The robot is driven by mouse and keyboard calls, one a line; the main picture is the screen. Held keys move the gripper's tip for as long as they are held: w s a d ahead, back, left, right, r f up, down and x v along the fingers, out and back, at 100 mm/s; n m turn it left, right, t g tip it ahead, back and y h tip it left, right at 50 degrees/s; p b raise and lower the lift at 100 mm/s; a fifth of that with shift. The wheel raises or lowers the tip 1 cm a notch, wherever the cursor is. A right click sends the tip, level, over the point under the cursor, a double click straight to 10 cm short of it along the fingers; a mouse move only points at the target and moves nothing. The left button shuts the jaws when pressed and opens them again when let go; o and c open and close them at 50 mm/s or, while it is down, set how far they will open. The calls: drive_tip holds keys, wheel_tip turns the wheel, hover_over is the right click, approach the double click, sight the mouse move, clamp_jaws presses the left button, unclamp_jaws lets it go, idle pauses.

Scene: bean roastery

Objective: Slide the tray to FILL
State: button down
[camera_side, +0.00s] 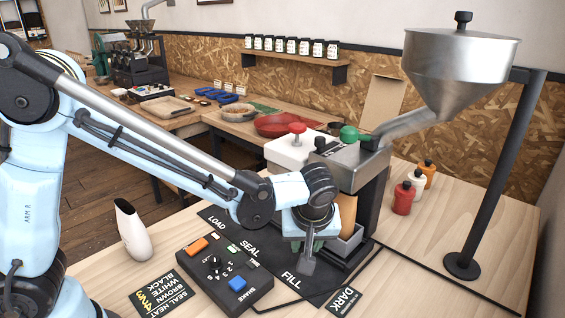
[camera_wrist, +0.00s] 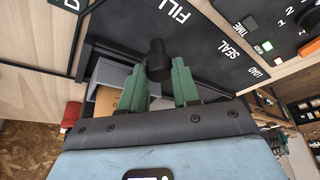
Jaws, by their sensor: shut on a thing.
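My gripper (camera_wrist: 159,84) has its two green fingers shut on the black knob (camera_wrist: 157,58) that serves as the tray's handle. In the side view my gripper (camera_side: 308,240) is low over the black mat, and the knob's dark end (camera_side: 308,264) sticks out beside the word FILL. The grey tray (camera_wrist: 112,74) shows partly behind the fingers, with a brown bag (camera_wrist: 106,99) in it. In the wrist view the knob is roughly level with the FILL label (camera_wrist: 170,18). The SEAL label (camera_wrist: 233,53) lies to the right. My wrist hides most of the tray in the side view.
A control box (camera_side: 217,275) with orange and blue buttons sits in front of the mat. The steel hopper (camera_side: 455,70) hangs over the machine. A white scoop-shaped cup (camera_side: 132,230) stands at left. Several bottles (camera_side: 404,198) stand behind at right.

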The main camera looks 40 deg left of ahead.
drive_tip(key=shift+d, duration=0.35)
drive_tip(key=c, duration=1.2)
unclamp_jaws()
drive_tip(key=shift+c, duration=0.2)
drive_tip(key=o, duration=0.4)
drive_tip(key=shift+a, duration=0.1)
drive_tip(key=v, duration=1.2)
drive_tip(key=shift+a+r, duration=0.1)
drive_tip(key=shift+a, duration=0.1)
drive_tip(key=s+a+f+m+t+h, duration=0.1)
drive_tip(key=s+a+m, duration=0.1)
drive_tip(key=a, duration=0.3)
drive_tip(key=s+a+f+m+t+h, duration=0.1)
drive_tip(key=s+a+m, duration=0.2)
drive_tip(key=a+m, duration=0.1)
drive_tip(key=s+a+f+m+t+h, duration=0.1)
drive_tip(key=s+a+m+t, duration=0.1)
drive_tip(key=a, duration=0.5)
drive_tip(key=shift+s+f+m, duration=0.3)
drive_tip(key=shift+s+m, duration=0.15)
drive_tip(key=shift+m, duration=0.05)
